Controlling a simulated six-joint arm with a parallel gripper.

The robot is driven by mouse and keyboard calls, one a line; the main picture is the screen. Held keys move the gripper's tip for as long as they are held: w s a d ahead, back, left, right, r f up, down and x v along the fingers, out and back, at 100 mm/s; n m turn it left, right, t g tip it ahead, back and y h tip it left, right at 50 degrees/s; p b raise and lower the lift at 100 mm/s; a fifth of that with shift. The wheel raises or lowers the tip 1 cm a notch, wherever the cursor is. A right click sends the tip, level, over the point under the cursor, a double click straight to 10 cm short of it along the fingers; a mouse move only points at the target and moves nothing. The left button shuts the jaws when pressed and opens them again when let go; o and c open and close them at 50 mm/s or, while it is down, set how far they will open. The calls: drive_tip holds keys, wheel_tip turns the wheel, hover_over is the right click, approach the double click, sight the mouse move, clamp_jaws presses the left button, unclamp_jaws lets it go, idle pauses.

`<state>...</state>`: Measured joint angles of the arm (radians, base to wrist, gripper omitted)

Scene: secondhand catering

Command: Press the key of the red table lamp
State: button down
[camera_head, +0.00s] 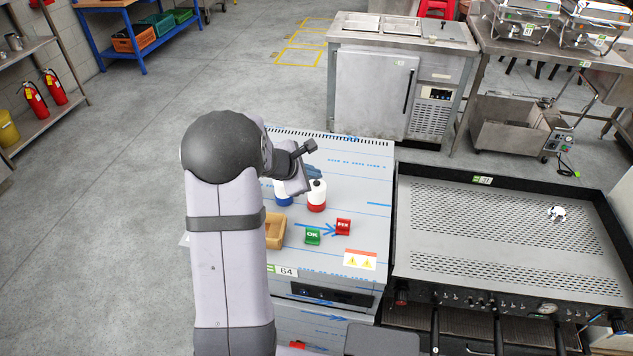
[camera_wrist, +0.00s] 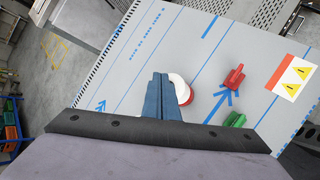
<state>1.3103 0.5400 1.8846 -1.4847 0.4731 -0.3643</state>
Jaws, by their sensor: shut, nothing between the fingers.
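The red table lamp (camera_head: 317,197) has a rounded white body and a red lower band. It stands on the filmed metal top, with a small dark spot at its top in the head view. A similar lamp with a blue band (camera_head: 284,199) stands just left of it. My gripper (camera_head: 303,180) is shut and empty, close above and beside the lamps. In the wrist view my blue fingers (camera_wrist: 160,82) overlap the left side of the red lamp (camera_wrist: 181,90). I cannot tell whether they touch it. The lamp's key is not clearly visible there.
A green OK block (camera_head: 313,237) and a red lettered block (camera_head: 343,226) stand in front of the lamps. A wooden tray (camera_head: 275,230) is partly behind my arm. A warning label (camera_head: 360,259) lies near the front edge. The top's back right is clear; a griddle (camera_head: 480,240) adjoins right.

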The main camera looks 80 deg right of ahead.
sight(314, 186)
drive_tip(key=shift+f+b, duration=0.6)
drive_tip(key=shift+b, duration=0.2)
idle(0.5)
drive_tip(key=shift+r, duration=0.1)
drive_tip(key=shift+r+p, duration=0.4)
drive_tip(key=shift+r, duration=0.15)
wheel_tip(314, 186, up, 6)
drive_tip(key=p, duration=0.4)
drive_tip(key=shift+p, duration=0.4)
idle(0.5)
